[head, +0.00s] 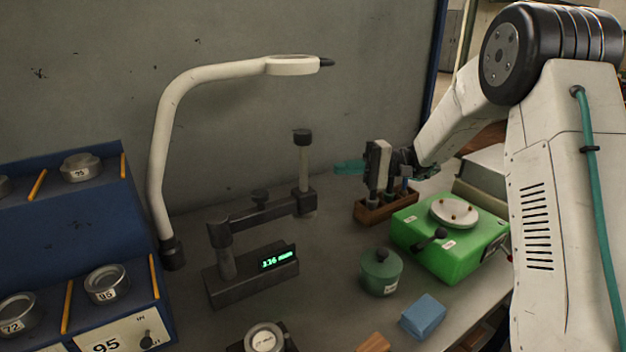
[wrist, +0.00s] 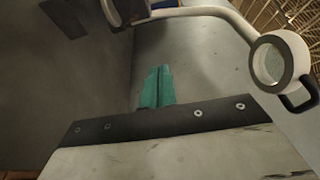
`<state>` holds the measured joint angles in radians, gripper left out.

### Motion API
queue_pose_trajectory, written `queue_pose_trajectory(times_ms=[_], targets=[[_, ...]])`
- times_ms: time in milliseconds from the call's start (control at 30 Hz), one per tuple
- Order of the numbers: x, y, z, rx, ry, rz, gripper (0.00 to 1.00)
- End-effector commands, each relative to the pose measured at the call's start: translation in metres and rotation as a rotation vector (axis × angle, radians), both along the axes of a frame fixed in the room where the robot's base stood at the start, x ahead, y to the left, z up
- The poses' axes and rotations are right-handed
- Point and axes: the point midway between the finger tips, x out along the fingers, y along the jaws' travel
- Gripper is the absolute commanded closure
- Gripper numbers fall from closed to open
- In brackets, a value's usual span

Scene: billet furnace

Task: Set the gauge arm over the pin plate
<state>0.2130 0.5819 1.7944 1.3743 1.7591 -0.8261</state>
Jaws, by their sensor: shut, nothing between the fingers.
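The dark gauge stands on the bench in the head view, with a lit green display (head: 278,259) on its base. Its gauge arm (head: 262,212) runs level from a short post to a block at the right, where an upright rod with a black knob (head: 303,136) rises. The likely pin plate is a round white plate (head: 453,212) with small copper-coloured pins on top of a green box (head: 445,243). The gauge arm is left of the plate, not over it. My gripper (head: 349,168), with teal fingers, is shut and empty, right of the rod and apart from it. Its fingers also show in the wrist view (wrist: 157,87).
A white lamp (head: 160,150) arches over the gauge. A wooden rack (head: 372,212) stands below my gripper. A green lidded pot (head: 381,272), a blue block (head: 423,316) and a blue shelf of weights (head: 60,200) are nearby. A grey wall (head: 240,110) stands behind.

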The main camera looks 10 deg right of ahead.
Motion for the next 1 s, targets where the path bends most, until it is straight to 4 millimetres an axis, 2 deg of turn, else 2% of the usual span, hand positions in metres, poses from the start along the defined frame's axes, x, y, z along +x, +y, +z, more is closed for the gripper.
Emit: queue_pose_trajectory(times_ms=[233, 367, 700, 800, 1000], targets=[[-0.001, 0.003, 0.000, -0.002, 0.001, 0.002, 1.00], [-0.002, 0.017, 0.000, -0.001, 0.002, 0.004, 1.00], [-0.007, 0.088, 0.000, -0.002, 0.002, 0.005, 1.00], [-0.009, 0.103, 0.001, -0.002, 0.002, 0.003, 1.00], [-0.036, 0.088, 0.000, -0.002, 0.004, 0.000, 1.00]])
